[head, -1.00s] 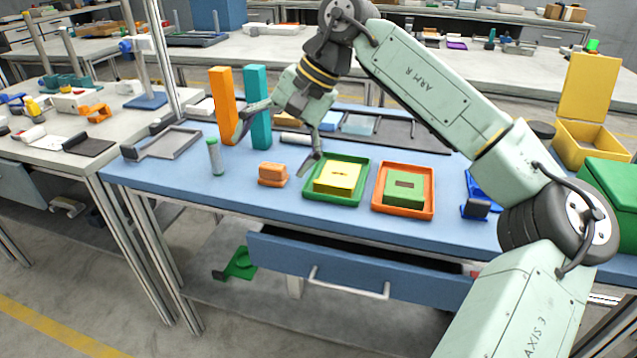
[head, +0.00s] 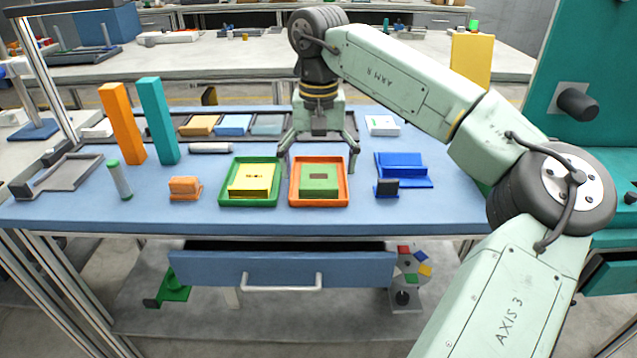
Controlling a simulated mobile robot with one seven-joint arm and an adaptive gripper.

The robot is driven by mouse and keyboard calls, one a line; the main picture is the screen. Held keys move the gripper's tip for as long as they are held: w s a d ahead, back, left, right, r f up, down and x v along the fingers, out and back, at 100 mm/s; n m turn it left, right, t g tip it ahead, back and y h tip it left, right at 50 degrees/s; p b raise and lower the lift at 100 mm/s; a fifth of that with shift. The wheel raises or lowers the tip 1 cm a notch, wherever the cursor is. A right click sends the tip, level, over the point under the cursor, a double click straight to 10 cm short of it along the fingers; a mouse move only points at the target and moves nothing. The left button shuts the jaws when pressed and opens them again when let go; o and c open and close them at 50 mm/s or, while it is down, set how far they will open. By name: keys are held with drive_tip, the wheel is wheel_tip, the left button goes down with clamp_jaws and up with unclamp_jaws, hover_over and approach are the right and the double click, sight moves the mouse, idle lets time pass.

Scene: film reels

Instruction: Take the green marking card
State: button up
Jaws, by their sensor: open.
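A yellow piece (head: 250,180) with small dark marks lies in the green tray (head: 249,204) just to the left. My gripper (head: 319,160) points down with its fingers spread wide and nothing between them. It appears just behind and above the orange tray, apart from the green piece; its exact height is unclear.
Orange (head: 122,124) and teal (head: 158,121) posts stand at the left. An orange block (head: 185,188) sits in front of them. A blue holder (head: 401,168) stands right of the orange tray. The drawer (head: 250,270) below is partly open.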

sight(319, 183)
wheel_tip(319, 183, down, 4)
drive_tip(key=shift+w+f, duration=0.15)
drive_tip(key=c, duration=1.2)
